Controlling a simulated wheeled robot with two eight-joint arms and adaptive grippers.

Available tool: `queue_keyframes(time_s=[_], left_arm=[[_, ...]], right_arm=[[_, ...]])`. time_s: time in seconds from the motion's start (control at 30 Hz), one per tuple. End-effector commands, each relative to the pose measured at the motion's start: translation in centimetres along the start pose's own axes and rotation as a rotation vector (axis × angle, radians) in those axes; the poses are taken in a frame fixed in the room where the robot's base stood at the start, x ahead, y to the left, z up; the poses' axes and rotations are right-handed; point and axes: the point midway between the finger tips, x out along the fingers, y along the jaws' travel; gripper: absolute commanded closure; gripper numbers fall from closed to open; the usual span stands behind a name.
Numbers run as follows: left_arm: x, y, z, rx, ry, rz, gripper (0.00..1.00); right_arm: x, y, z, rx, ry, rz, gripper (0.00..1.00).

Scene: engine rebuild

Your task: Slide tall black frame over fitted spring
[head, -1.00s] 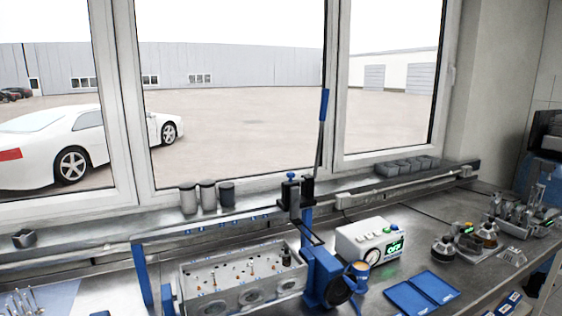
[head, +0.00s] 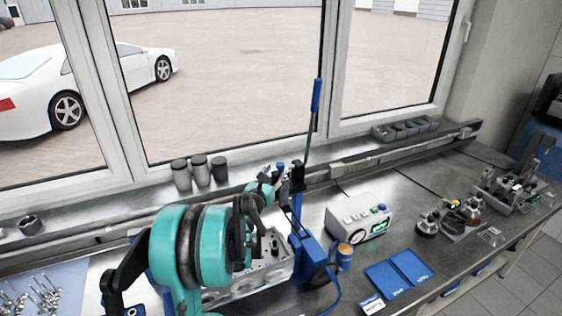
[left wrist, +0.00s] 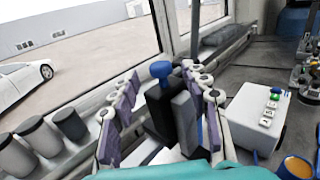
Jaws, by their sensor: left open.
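The tall black frame with a blue knob (left wrist: 160,112) stands upright between my left gripper's fingers (left wrist: 166,108) in the left wrist view. The fingers are open, one on each side of it, and I cannot tell whether either touches it. In the head view my left gripper (head: 272,186) reaches the frame, largely hidden by my teal arm, beside a blue press stand (head: 308,252). The grey cylinder head (head: 272,272) lies below, partly covered by my arm. I cannot make out the fitted spring. My right gripper is not in view.
A white control box (head: 358,217) stands right of the press stand, with an orange-topped cup (head: 344,256) near it. Blue trays (head: 398,270) lie on the bench. Grey cylinders (head: 199,171) stand on the sill. A long blue-handled lever (head: 314,110) rises behind the frame.

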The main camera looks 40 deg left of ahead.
Motion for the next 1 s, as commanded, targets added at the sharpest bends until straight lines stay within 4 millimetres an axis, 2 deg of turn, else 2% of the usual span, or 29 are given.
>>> queue_keyframes(time_s=[0.1, 0.3, 0.63, 0.8, 1.0], left_arm=[[2.2, -0.1, 0.0, 0.002, 0.000, -0.002, 0.54], [4.3, -0.1, 0.1, 0.003, 0.001, -0.002, 0.54], [4.8, -0.1, 0.0, 0.004, 0.001, -0.002, 0.54], [4.8, -0.1, 0.1, 0.005, 0.001, -0.002, 0.99], [4.8, -0.1, 0.1, 0.004, 0.001, -0.002, 1.00]], right_arm=[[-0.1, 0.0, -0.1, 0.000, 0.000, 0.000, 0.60], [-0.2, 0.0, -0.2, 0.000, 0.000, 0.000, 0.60], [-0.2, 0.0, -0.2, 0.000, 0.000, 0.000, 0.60], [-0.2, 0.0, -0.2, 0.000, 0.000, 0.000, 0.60], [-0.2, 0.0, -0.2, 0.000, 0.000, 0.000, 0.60]])
